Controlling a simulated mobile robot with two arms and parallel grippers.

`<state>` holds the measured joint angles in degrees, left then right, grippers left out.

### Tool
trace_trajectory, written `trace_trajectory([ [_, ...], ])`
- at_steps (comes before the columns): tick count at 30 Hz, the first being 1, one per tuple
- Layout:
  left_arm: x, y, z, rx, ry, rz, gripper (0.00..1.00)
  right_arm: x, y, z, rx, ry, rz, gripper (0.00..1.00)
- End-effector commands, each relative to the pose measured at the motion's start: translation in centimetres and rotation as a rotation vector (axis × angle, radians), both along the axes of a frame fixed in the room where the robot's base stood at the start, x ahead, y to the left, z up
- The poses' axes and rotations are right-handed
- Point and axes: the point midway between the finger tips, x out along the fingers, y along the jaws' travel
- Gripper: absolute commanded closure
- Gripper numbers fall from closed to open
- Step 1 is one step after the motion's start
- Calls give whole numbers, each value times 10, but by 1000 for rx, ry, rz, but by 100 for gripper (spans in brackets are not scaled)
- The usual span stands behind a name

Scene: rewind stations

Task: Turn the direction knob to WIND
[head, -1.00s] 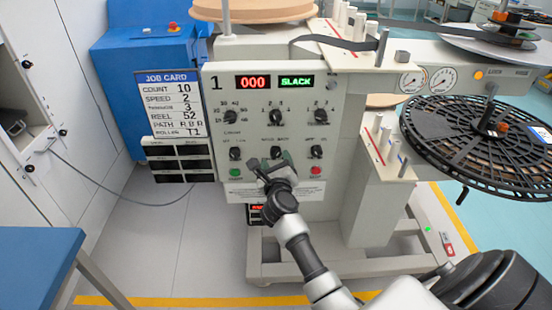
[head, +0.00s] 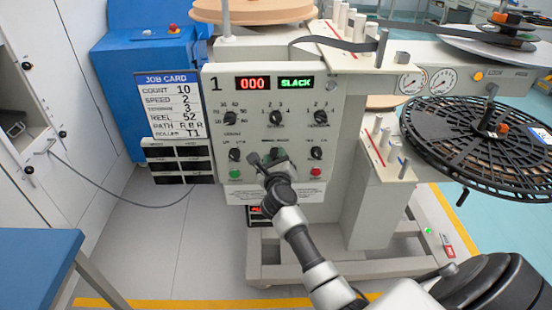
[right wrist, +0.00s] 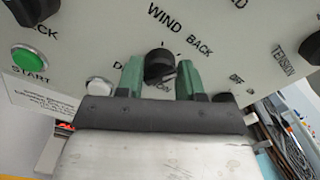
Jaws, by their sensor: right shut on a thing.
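The direction knob (right wrist: 158,64) is a black knob on the light panel, with the printed words WIND and BACK above it in the right wrist view. My right gripper (right wrist: 158,78) has its two green fingers on either side of this knob and is shut on it. The wrist view appears rolled against the panel; I cannot tell the knob's exact pointing. In the head view my right gripper (head: 272,158) is at the middle of the panel's lower knob row and covers most of the knob. My left gripper is not in view.
The panel (head: 222,95) shows 000 and SLACK. A green START button (right wrist: 30,59) and a pale button (right wrist: 99,86) are near the gripper. Other black knobs, including the tension knob (head: 320,117), and a red button (head: 316,172) surround it. A job card (head: 168,105) hangs left.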

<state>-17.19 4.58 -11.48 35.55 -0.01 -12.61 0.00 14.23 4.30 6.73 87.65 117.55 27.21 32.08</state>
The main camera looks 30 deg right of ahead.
Motion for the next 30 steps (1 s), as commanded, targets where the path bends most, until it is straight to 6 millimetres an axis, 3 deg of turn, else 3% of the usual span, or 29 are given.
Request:
trace_trajectory([
  [11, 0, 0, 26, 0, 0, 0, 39, 0, 1, 3, -134, 87, 1, 87],
  [30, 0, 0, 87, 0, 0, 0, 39, -1, 1, 3, -630, 391, 3, 87],
])
